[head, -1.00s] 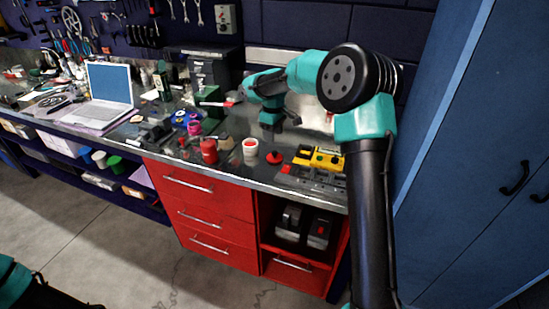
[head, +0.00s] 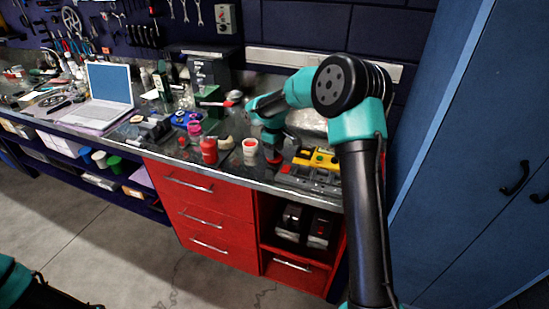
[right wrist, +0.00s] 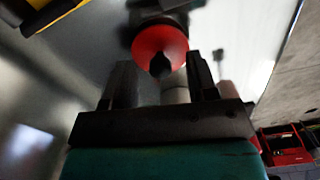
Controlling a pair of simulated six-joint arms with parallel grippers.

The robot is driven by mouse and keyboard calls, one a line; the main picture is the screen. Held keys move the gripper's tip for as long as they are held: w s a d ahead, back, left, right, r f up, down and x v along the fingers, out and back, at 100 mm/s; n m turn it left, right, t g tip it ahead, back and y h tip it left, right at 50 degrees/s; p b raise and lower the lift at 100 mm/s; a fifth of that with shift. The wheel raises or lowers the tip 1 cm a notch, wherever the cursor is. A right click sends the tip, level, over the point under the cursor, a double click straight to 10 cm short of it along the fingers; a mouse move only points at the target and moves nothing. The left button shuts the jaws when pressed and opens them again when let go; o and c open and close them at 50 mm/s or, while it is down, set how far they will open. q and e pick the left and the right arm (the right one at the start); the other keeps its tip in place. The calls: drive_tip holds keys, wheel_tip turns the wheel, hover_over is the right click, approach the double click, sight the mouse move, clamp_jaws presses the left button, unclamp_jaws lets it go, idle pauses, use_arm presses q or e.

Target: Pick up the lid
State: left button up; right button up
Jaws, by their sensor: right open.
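The lid is a red disc with a dark knob (right wrist: 148,40). In the head view it lies on the bench, its edge (head: 274,160) partly hidden by my right gripper (head: 272,152). In the right wrist view my right gripper (right wrist: 160,72) is open, with its two dark fingers apart. The lid's knob shows between the fingertips, with the disc just past them. I cannot tell whether the fingers touch it. Part of my left arm shows at the lower left of the head view, but its gripper is out of view.
A white cup with a red rim (head: 250,147) and a red jar (head: 209,151) stand left of the lid. A yellow tool (head: 316,158) and grey tray (head: 311,177) lie right of it. The bench's front edge is close. A blue cabinet (head: 470,150) stands at right.

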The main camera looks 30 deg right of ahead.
drive_tip(key=shift+f, duration=0.55)
clamp_jaws()
idle(0.4)
